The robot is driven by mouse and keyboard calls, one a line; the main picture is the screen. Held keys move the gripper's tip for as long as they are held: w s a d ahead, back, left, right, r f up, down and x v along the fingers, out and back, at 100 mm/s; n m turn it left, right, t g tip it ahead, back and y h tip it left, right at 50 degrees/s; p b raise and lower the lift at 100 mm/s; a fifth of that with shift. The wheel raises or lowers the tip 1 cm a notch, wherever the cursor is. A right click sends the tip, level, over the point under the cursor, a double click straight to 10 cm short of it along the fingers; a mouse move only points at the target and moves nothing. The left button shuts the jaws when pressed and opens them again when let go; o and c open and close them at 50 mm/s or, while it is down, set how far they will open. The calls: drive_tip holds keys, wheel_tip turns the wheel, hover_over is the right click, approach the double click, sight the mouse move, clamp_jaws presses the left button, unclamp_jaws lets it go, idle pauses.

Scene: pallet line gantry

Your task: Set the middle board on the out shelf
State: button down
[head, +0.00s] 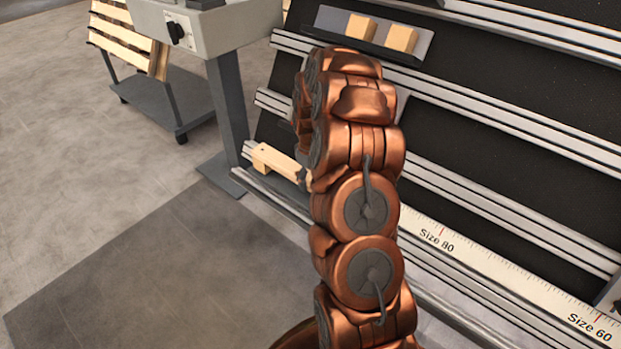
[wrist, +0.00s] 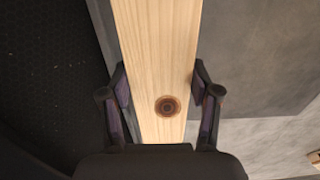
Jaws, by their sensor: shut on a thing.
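My gripper (wrist: 159,78) is shut on a pale wooden board (wrist: 157,45) with a dark round knot; in the wrist view a finger lies along each long side. In the head view my copper arm hides most of the gripper. A pale wooden piece (head: 282,164) sticks out left of the arm near the lower rails and appears to be this board. Whether it touches a rail I cannot tell.
A sloped black rack (head: 500,110) with metal rails fills the right. A ruler strip (head: 480,258) marked Size 80 and Size 60 runs along its lower part. A grey machine on a post (head: 232,110) and a cart (head: 168,103) with slatted wood stand left. The front left floor is clear.

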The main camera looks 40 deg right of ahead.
drive_tip(key=shift+f, duration=0.4)
idle(0.3)
drive_tip(key=shift+c, duration=0.9)
unclamp_jaws()
drive_tip(key=shift+r, duration=0.25)
drive_tip(key=shift+c, duration=0.3)
drive_tip(key=shift+r+p, duration=1.35)
drive_tip(key=shift+r, duration=1.5)
drive_tip(key=shift+a, duration=0.1)
drive_tip(key=s+a+r+p, duration=0.1)
drive_tip(key=s+a+r, duration=0.1)
drive_tip(key=a, duration=0.5)
drive_tip(key=shift+a+r, duration=0.35)
drive_tip(key=shift+r, duration=0.1)
